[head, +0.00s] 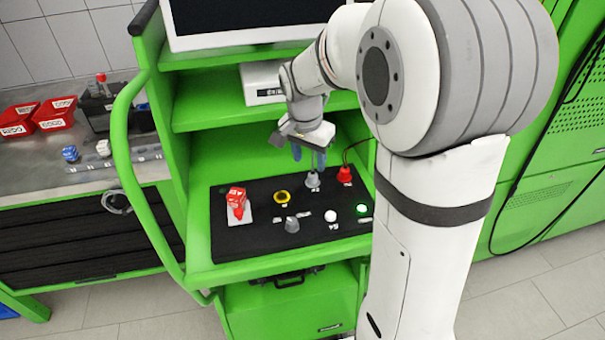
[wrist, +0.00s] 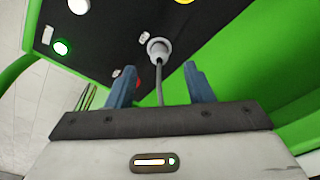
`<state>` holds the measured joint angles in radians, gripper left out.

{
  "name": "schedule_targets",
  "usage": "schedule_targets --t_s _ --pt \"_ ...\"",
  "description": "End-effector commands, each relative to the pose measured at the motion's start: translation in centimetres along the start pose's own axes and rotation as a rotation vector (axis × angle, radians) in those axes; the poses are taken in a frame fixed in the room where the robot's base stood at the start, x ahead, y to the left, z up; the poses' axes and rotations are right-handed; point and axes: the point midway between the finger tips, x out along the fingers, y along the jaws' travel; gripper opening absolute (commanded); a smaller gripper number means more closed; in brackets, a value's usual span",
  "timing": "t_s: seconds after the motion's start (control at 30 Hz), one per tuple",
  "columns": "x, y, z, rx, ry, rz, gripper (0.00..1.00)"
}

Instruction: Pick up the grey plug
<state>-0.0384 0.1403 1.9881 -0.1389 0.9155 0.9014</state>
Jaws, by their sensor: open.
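The grey plug (head: 313,180) stands on the black panel (head: 262,236), near its back edge, with a thin grey cable rising from its top. My gripper (head: 309,157) is above the plug in the head view, its blue fingers pointing down and apart. In the wrist view the plug (wrist: 159,49) shows just beyond and between the two open fingertips (wrist: 160,72). Its cable runs back between the fingers. The jaws are empty of the plug body.
A yellow-ringed button (head: 281,197), a grey knob (head: 292,224), a white button, a lit green button (head: 361,202) and a red switch (head: 237,200) are on the panel. A green shelf (head: 250,113) lies behind.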

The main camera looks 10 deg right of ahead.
Motion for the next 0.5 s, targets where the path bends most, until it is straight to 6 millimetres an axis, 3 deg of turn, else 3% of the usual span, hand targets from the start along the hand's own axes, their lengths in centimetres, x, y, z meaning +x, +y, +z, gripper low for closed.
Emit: schedule_targets --t_s 0.5 --pt "6.3 0.2 -0.6 0.000 -0.001 0.001 0.47"
